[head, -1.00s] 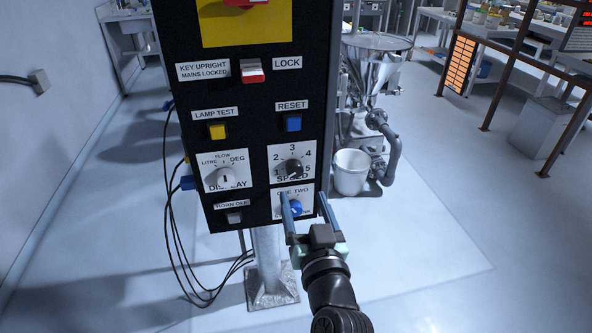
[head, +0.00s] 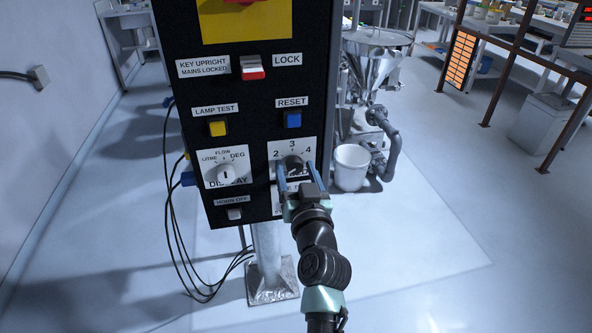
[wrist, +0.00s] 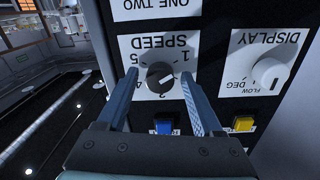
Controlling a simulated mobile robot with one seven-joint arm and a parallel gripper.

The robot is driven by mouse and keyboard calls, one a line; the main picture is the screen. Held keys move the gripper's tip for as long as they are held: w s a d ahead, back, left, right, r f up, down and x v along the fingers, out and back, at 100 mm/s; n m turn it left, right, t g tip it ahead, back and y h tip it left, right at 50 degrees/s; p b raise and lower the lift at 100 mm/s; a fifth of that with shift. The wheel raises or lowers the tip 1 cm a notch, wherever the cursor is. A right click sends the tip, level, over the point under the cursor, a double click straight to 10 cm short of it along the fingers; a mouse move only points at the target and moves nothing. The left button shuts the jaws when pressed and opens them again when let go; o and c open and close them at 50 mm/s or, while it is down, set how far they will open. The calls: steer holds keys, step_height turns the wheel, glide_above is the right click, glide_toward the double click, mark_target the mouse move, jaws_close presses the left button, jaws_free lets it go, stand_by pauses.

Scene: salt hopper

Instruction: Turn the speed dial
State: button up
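The speed dial (head: 292,164) is a round black knob on a white plate marked with numbers, on the black control panel (head: 255,150). In the wrist view the speed dial (wrist: 160,77) appears upside down, its white pointer line slanted. My gripper (head: 294,172) is in front of the dial. In the wrist view its two blue fingers (wrist: 160,85) stand apart, one to each side of the knob, with gaps visible. The gripper is open and holds nothing. In the head view the gripper hides the lower part of the speed plate and the one-two switch below it.
The display dial (head: 226,174) is left of the speed dial. The blue reset button (head: 293,119), yellow lamp test button (head: 218,128) and red lock switch (head: 252,68) are above. The horn-off switch (head: 235,214) is lower left. A white bucket (head: 351,168) stands behind at right.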

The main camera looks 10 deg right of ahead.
jaws_close()
steer(key=shift+m, duration=0.3)
steer(key=m+p, duration=0.1)
steer(key=m, duration=0.4)
steer(key=shift+r, duration=0.1)
steer(key=m+p, duration=0.1)
steer(key=m, duration=0.4)
steer(key=shift+m, duration=0.4)
stand_by(0.5)
steer(key=shift+o, duration=0.8)
jaws_free()
